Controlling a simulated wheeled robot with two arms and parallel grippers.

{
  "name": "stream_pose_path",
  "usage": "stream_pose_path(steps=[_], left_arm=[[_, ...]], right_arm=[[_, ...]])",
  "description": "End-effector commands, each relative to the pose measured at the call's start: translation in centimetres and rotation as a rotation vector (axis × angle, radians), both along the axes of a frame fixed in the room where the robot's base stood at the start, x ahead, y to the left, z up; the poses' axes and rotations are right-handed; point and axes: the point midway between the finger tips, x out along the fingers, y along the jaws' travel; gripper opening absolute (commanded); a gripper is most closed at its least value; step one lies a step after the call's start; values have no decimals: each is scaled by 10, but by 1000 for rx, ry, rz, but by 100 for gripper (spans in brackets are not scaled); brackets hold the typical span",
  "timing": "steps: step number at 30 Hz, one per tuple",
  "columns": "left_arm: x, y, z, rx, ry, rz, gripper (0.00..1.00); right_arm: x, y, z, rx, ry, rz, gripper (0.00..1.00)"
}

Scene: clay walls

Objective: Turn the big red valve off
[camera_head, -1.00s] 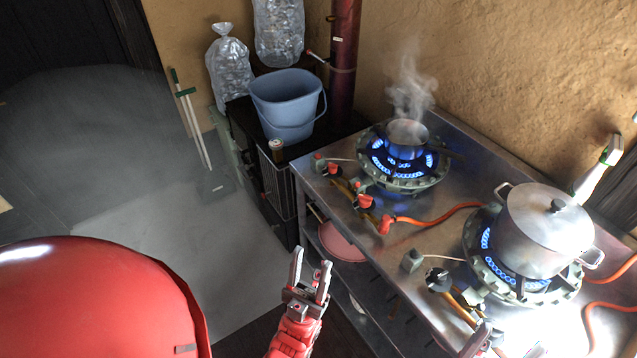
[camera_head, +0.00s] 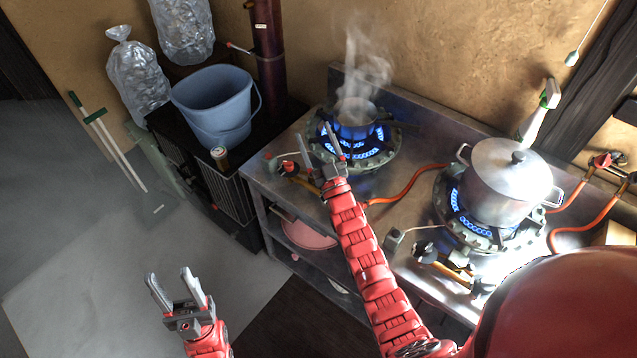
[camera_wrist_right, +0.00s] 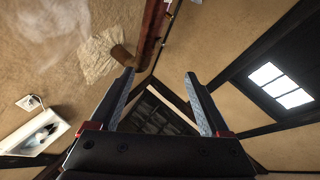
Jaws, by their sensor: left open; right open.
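A small red valve knob (camera_head: 288,167) shows at the left burner's front edge. Another red valve (camera_head: 602,160) sits at the far right by the orange hoses; I cannot tell which is the big one. My left gripper (camera_head: 170,274) is open and empty over the floor at lower left.
A steaming small pot (camera_head: 355,118) stands on the left burner. A large lidded pot (camera_head: 506,180) stands on the lit right burner. Orange hoses (camera_head: 408,182) cross the steel counter (camera_head: 265,182). A blue bucket (camera_head: 215,108) stands left.

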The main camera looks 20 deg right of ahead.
Motion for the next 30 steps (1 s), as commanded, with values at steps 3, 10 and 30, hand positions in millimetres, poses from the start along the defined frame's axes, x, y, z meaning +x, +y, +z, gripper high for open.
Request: stream_pose_path(steps=[3, 10, 30], left_arm=[[0, 0, 7, 0, 0, 0, 50], [0, 0, 16, 0, 0, 0, 50], [0, 0, 35, 0, 0, 0, 50]], right_arm=[[61, -13, -14, -46, 217, -62, 81], [133, -63, -52, -81, 737, -227, 81], [-10, -63, -18, 177, 1976, -246, 81]])
